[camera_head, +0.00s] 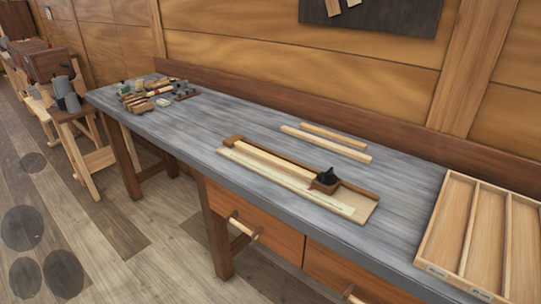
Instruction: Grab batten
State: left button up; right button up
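Two pale wooden battens lie side by side on the grey workbench (235,120): a front batten (326,144) and a back batten (334,136). They lie lengthwise near the back edge, right of the bench's middle. Another pale strip (262,159) lies in a low wooden jig (365,207) closer to the front edge. A dark-handled tool (326,178), perhaps a plane, sits at the right end of that strip. Neither of my grippers is in view.
A divided wooden tray (447,226) with small labels stands at the bench's right end. Several small tools and blocks (145,100) crowd the left end. Drawers with protruding handles (243,225) sit under the front edge. The bench left of the jig is clear.

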aim_at(307, 176)
jog(key=i+j+z, duration=0.1)
jog(key=j, duration=0.25)
jog(key=i+j+z, duration=0.15)
jog(key=j, duration=0.2)
jog(key=i+j+z, duration=0.1)
jog(key=j, duration=0.25)
jog(key=i+j+z, duration=0.1)
jog(key=j, duration=0.3)
jog(key=i+j+z, duration=0.1)
jog(key=j, duration=0.25)
jog(key=i, duration=0.1)
